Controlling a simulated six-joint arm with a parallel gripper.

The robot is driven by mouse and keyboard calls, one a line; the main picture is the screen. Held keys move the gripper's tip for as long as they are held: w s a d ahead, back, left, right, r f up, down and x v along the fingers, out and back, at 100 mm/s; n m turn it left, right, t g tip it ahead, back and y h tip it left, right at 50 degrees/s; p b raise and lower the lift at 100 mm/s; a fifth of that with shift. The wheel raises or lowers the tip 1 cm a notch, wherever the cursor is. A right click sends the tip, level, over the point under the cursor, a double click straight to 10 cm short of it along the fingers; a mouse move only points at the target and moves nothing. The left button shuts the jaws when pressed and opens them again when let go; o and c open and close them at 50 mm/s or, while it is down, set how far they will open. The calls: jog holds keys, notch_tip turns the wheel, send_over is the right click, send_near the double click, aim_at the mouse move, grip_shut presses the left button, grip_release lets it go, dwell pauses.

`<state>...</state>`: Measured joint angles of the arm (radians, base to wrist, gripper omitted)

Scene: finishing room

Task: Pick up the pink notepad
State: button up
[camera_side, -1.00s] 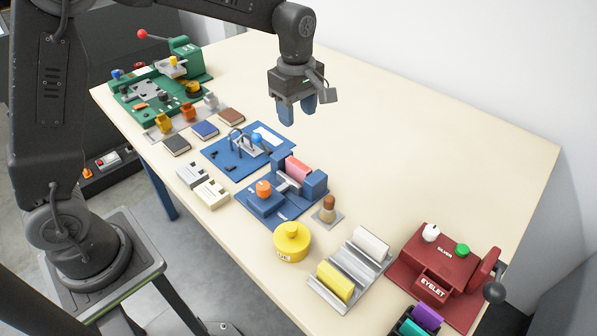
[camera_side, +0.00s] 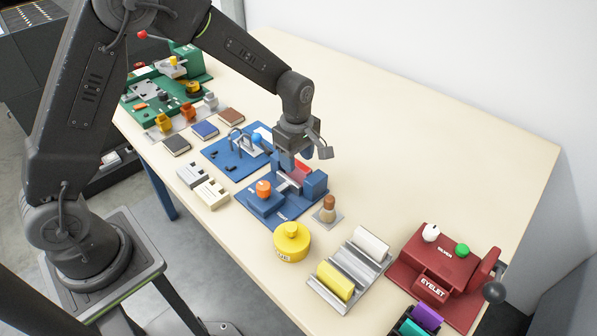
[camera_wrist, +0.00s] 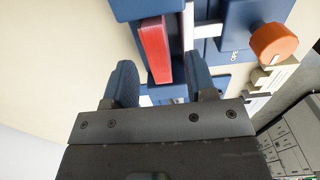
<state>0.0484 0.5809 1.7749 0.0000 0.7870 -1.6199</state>
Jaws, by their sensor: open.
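The pink notepad (camera_side: 303,167) sits in a blue fixture (camera_side: 276,204) between blue blocks. In the side view it is partly hidden by my gripper. In the wrist view the notepad (camera_wrist: 153,50) is a reddish-pink upright slab with its near end between my fingers. My gripper (camera_side: 296,158) points down over the notepad with its blue fingers apart. In the wrist view my gripper (camera_wrist: 161,72) is open, with a gap on each side of the notepad. I cannot tell how far above it the fingertips are.
An orange knob (camera_side: 263,188) rises on the fixture's front. A blue board (camera_side: 222,158) with metal loops lies to the left. A yellow container (camera_side: 291,243) and a brown stamp (camera_side: 328,209) stand nearby.

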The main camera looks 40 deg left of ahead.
notch_tip(320, 180, down, 2)
grip_shut()
dwell(0.6)
jog(key=shift+r, duration=0.1)
